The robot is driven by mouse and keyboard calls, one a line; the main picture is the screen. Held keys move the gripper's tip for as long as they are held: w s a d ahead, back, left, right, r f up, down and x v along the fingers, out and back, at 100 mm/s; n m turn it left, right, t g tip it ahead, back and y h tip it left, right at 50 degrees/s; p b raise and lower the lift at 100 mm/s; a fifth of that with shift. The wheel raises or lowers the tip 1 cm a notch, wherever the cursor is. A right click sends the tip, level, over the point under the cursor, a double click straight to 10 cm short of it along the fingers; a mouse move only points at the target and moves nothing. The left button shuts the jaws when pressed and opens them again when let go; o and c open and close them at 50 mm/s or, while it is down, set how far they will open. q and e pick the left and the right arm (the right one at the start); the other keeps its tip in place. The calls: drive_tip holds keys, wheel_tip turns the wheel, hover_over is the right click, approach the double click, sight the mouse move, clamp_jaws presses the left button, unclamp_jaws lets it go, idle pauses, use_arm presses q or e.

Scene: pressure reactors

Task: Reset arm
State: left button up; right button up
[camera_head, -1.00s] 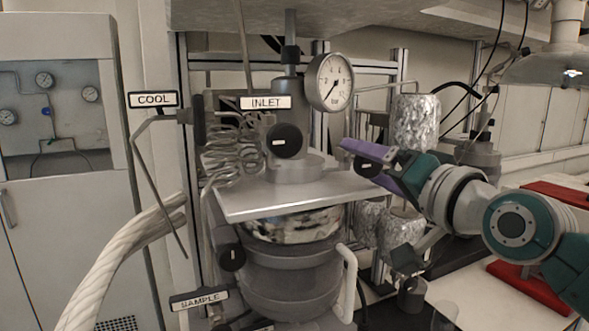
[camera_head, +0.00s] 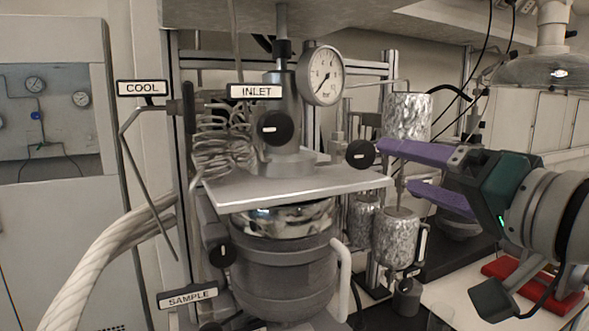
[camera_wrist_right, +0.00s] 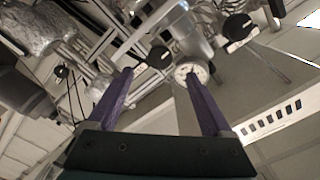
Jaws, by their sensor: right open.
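My right gripper (camera_head: 412,172) has two purple fingers and comes in from the right in the head view. It is open and empty. Its fingers point left toward a black knob (camera_head: 360,154) at the right side of the reactor (camera_head: 283,262); the upper fingertip is close to the knob, and I cannot tell whether they touch. In the right wrist view the open fingers (camera_wrist_right: 158,95) show nothing between the tips but the background, with a black knob (camera_wrist_right: 159,57) and the gauge (camera_wrist_right: 191,73) beyond. My left gripper is not in view.
The pressure gauge (camera_head: 321,75) and the INLET knob (camera_head: 276,127) stand above the metal plate (camera_head: 290,188). A COOL label (camera_head: 142,88) and a SAMPLE label (camera_head: 188,296) are at the left. Foil-wrapped cylinders (camera_head: 407,116) stand behind my gripper. Red stands (camera_head: 530,278) lie at the right.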

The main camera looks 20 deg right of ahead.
drive_tip(key=s+a+f+n+g+y, duration=0.1)
drive_tip(key=s+a+f+n+g, duration=0.4)
drive_tip(key=f, duration=0.3)
drive_tip(key=s+a+f+n+g, duration=0.2)
drive_tip(key=s+a+f+g, duration=0.2)
drive_tip(key=s+f, duration=0.3)
drive_tip(key=s+f+n+g+h, duration=0.1)
drive_tip(key=s+f+n+g, duration=0.3)
drive_tip(key=s, duration=0.4)
wheel_tip(320, 180, up, 13)
drive_tip(key=s+g+p, duration=0.1)
drive_tip(key=s+p, duration=0.1)
drive_tip(key=p, duration=1.2)
drive_tip(key=shift+a+p, duration=0.3)
